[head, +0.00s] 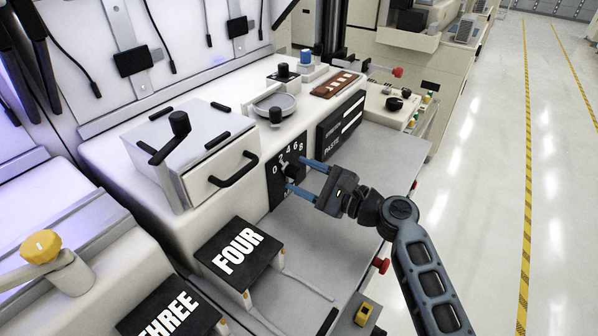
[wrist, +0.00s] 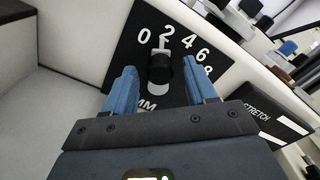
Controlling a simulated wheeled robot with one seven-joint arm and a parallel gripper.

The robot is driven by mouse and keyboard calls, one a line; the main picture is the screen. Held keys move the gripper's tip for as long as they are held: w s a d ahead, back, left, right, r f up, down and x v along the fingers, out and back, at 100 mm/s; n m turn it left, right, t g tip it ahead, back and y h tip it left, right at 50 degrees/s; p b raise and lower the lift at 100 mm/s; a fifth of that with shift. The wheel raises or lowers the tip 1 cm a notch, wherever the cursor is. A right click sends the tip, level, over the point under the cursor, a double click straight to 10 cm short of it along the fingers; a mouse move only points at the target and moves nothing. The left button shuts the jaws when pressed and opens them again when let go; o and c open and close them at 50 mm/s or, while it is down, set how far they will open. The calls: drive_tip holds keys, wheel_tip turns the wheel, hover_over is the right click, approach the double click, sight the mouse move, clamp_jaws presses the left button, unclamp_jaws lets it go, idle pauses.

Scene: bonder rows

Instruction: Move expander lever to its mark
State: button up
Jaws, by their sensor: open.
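The expander lever has a black knob (wrist: 160,70) on a grey arm, in front of a black scale plate (wrist: 118,62) marked 0, 2, 4, 6, 8 and MM. In the wrist view the lever's arm points up at about the 2. In the head view the lever (head: 288,170) is partly hidden by my gripper, and the plate (head: 274,190) is on the machine's front. My gripper (wrist: 162,72) is open, with one blue finger on each side of the knob. Whether either finger touches it cannot be told. My gripper (head: 297,173) reaches in from the right in the head view.
A lidded box (head: 205,160) with a black handle (head: 234,170) stands left of the plate. A label stand FOUR (head: 238,250) is below it. A second black panel (head: 340,122) is to the right. A red button (head: 381,265) sits at the front edge. The aisle at right is clear.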

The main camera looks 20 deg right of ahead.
drive_tip(key=shift+w+a, duration=0.35)
drive_tip(key=shift+w, duration=0.2)
